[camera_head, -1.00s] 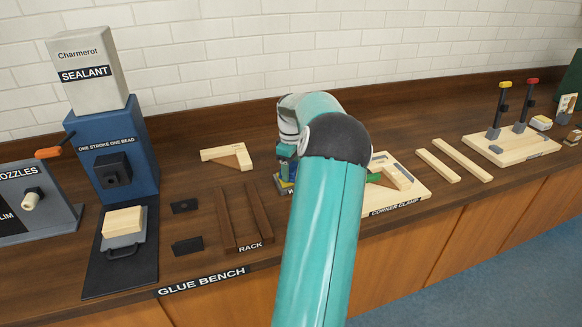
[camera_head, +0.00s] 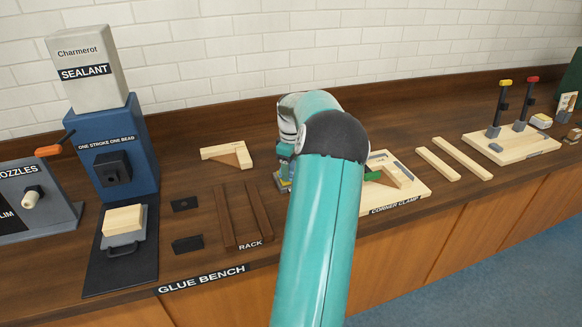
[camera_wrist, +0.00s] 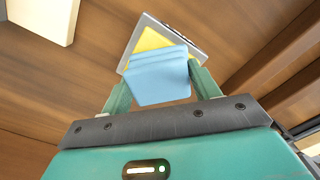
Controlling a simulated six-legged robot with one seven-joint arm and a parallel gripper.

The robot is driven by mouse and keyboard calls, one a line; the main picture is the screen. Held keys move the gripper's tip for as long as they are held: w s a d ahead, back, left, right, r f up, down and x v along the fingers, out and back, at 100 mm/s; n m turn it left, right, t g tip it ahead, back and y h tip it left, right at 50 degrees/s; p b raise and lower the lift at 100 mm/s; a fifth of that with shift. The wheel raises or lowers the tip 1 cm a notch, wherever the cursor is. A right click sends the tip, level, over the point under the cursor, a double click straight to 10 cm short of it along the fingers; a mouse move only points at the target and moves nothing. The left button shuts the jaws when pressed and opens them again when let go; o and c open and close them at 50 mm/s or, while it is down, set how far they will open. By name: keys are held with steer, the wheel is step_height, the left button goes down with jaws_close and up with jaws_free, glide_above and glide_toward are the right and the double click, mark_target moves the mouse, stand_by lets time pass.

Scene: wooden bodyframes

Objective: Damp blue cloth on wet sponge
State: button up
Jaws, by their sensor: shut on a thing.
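The blue cloth (camera_wrist: 158,78) is a folded, soft-edged block between the two teal fingers of my gripper (camera_wrist: 160,70) in the wrist view. My gripper is shut on it. The yellow sponge (camera_wrist: 152,40) shows just beyond the cloth, on a grey square tray (camera_wrist: 182,32). The cloth covers part of the sponge in this view, and I cannot tell whether they touch. In the head view, my gripper (camera_head: 285,160) is mostly behind my arm, above the small tray (camera_head: 283,186). The cloth cannot be made out clearly there.
A dark rack (camera_head: 242,218) lies left of my arm and a wooden corner piece (camera_head: 228,154) behind it. The corner clamp board (camera_head: 412,190) stands close on the right, with two loose wood strips (camera_head: 455,160) beyond. A blue sealant dispenser (camera_head: 110,150) stands far left.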

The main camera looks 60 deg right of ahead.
stand_by(0.4)
steer(key=shift+r, duration=3.45)
